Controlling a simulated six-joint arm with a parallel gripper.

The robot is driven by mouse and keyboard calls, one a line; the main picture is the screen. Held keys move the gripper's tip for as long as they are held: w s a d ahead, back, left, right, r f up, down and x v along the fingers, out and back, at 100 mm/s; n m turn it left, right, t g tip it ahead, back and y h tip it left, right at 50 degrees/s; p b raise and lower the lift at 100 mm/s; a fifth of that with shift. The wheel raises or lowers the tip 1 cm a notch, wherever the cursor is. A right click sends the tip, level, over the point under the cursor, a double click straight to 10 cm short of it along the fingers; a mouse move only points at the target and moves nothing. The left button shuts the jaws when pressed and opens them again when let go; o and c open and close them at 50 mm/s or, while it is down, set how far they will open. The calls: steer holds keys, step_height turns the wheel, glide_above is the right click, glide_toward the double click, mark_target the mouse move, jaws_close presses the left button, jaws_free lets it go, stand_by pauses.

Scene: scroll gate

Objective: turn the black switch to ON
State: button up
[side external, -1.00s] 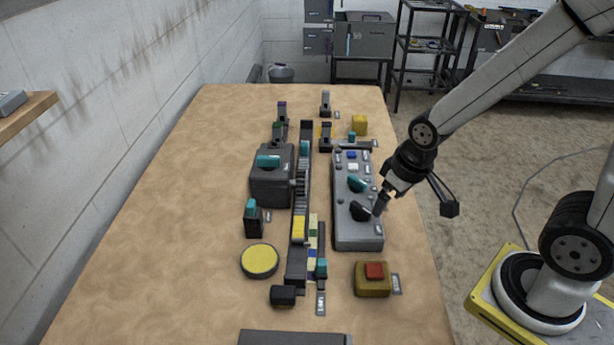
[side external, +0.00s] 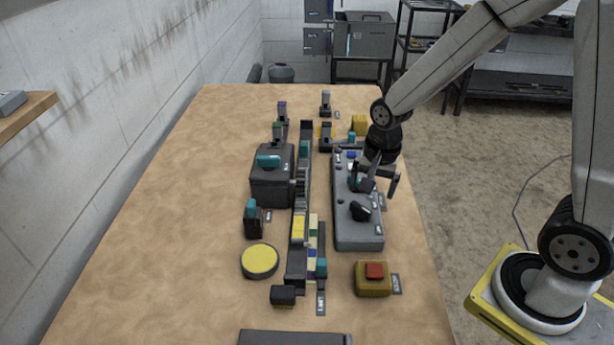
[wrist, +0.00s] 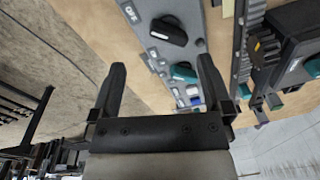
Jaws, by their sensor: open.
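The black switch (side external: 360,211) is a rotary knob on the long grey control panel (side external: 358,237). In the wrist view the black switch (wrist: 169,31) shows at the top, beyond my fingertips, beside a white label (wrist: 130,12) that seems to read OFF. My gripper (side external: 377,187) is above the panel near the teal knob, farther from the side camera than the black switch. In the wrist view my gripper (wrist: 162,75) has its fingers wide apart with nothing between them touching. The teal knob (wrist: 183,73) lies below, partly near the right finger.
A red button on a yellow box (side external: 373,287) stands at the panel's near end. Left of the panel are a long dark track (side external: 297,262), a grey box with a teal handle (side external: 272,184) and a round yellow pad (side external: 259,261). The table's left side is clear.

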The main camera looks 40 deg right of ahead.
mark_target(361, 207)
steer(key=w+m, duration=0.1)
steer(key=m, duration=0.1)
steer(key=w+f+m, duration=0.1)
steer(key=m, duration=0.1)
steer(key=d+m+g, duration=0.1)
steer(key=m, duration=0.1)
steer(key=shift+w+f, duration=0.2)
steer(key=shift+w, duration=0.2)
steer(key=shift+f, duration=0.1)
steer(key=shift+f, duration=3.8)
steer(key=c, duration=1)
